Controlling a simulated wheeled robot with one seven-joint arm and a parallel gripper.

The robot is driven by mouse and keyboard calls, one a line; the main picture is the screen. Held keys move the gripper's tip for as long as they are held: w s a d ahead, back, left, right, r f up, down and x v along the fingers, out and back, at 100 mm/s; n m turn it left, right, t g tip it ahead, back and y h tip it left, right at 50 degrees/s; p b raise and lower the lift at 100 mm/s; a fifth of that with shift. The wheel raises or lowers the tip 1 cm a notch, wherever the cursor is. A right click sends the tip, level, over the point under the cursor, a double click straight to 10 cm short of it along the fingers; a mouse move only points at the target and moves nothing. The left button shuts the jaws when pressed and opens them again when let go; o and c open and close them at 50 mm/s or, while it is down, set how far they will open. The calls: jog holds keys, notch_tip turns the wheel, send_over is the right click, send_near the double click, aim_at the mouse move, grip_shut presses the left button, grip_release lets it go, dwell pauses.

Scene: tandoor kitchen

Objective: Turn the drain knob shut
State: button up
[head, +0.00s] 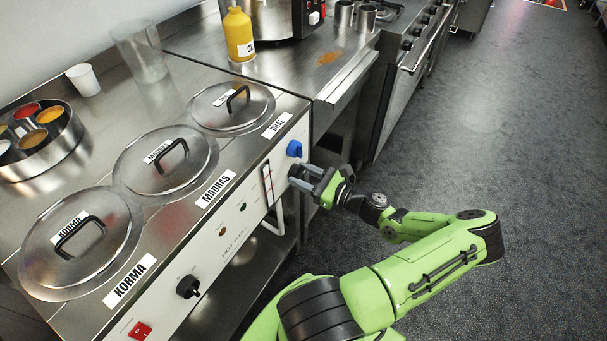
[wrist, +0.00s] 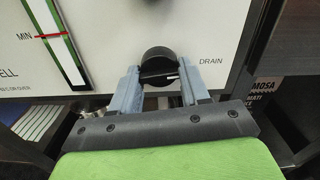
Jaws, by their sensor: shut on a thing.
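The drain knob (wrist: 157,62) is black and round, on the white front panel beside the printed word DRAIN. My gripper (wrist: 158,74) has its two grey fingers on either side of the knob's grip and is shut on it. A short white mark shows on the knob between the fingers; the lower part of the knob is partly hidden. In the head view my gripper (head: 302,178) reaches the right end of the hot well panel from the aisle side, and it hides the knob there.
A blue knob (head: 294,148) sits just above my gripper. A level gauge (head: 267,184) with a MIN mark is to its left. A black dial (head: 188,287) and a red switch (head: 140,330) are further along the panel. Lidded pots (head: 166,160) stand on top. The floor (head: 500,130) at right is clear.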

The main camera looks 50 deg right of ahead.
jog(key=n+p, duration=0.1)
jog(key=n, duration=1.1)
jog(key=shift+d, duration=0.1)
jog(key=shift+n, duration=2.1)
jog(key=o, duration=1)
jog(key=shift+r, duration=0.1)
jog(key=shift+o, duration=0.2)
jog(key=s+d+p, duration=0.1)
jog(key=s+p, duration=0.1)
jog(key=s, duration=1.3)
jog(key=shift+s+d, duration=0.2)
jog(key=shift+s, duration=0.15)
